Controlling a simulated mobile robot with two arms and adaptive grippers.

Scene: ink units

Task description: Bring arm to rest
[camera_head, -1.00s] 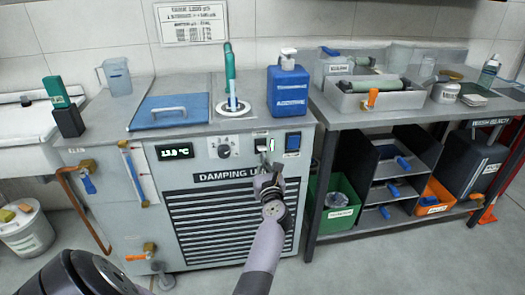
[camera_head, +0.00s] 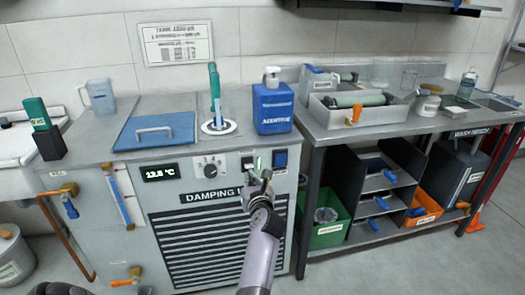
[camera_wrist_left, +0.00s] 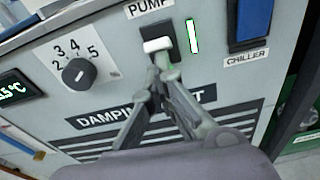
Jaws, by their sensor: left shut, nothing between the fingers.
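My left gripper (camera_head: 263,178) is in front of the damping unit (camera_head: 175,205), with its arm rising from the bottom of the head view. Its fingers are shut and empty. In the left wrist view, the fingertips (camera_wrist_left: 157,75) meet just below the white rocker of the PUMP switch (camera_wrist_left: 157,45); I cannot tell whether they touch it. A green light (camera_wrist_left: 193,36) glows right of that switch. The blue CHILLER switch (camera_wrist_left: 250,20) is farther right, and a black dial (camera_wrist_left: 78,72) is at the left. My right gripper is not in view.
On the unit's top are a blue lid (camera_head: 155,131), a teal-handled tool (camera_head: 215,95) and a blue bottle (camera_head: 272,105). A workbench (camera_head: 440,128) with shelves adjoins at the right. A green bin (camera_head: 325,220) stands below it. The floor (camera_head: 400,270) in front looks clear.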

